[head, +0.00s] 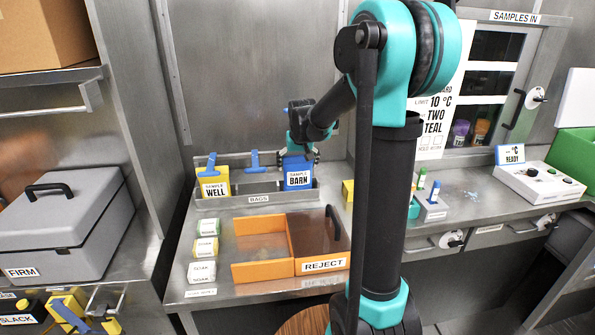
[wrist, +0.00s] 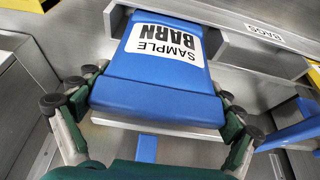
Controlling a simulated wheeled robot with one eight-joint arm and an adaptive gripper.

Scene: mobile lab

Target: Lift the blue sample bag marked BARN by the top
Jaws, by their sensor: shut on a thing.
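The blue sample bag marked BARN (head: 298,176) stands in the bag rack (head: 262,198) on the steel bench, at the rack's right end. In the wrist view the blue bag (wrist: 158,80) fills the middle, its label upside down. My gripper (head: 303,150) is at the top of the bag in the head view. In the wrist view its fingers (wrist: 150,100) are at both sides of the bag's wide top part, shut on it.
In front are an orange REJECT tray (head: 262,271) and several small labelled packs (head: 203,248). A grey FIRM case (head: 62,222) is at left.

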